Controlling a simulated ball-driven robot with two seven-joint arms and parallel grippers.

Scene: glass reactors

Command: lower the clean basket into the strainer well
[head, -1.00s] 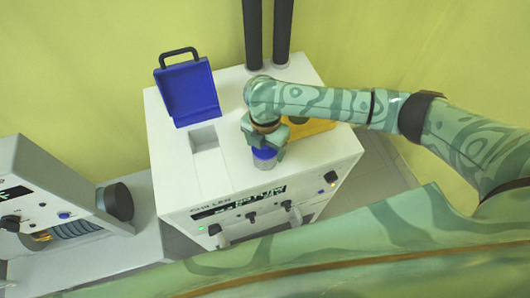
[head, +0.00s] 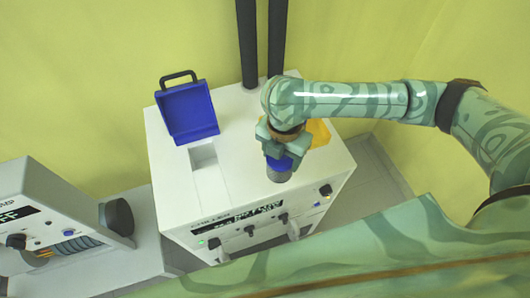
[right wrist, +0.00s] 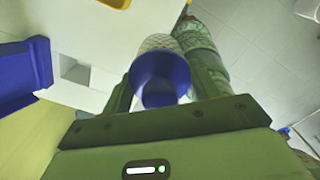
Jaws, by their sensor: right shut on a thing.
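The basket (head: 279,177) has a blue rim and a grey mesh body. My right gripper (head: 278,152) is shut on it by the rim and holds it over the white machine's top, right of the opening. In the right wrist view the basket (right wrist: 160,75) sits between the fingers, blue mouth towards the camera. The strainer well appears to be the rectangular opening (head: 205,165) in the machine top; it also shows in the right wrist view (right wrist: 75,70). Its blue lid (head: 190,110) stands open behind it. I cannot tell how high the basket hangs. My left gripper is out of view.
A yellow tray (head: 318,133) lies on the white machine top (head: 240,165), right of my gripper. Two dark posts (head: 262,45) rise at the back. Knobs and a display line the front panel (head: 250,222). Another machine (head: 55,210) stands at the left.

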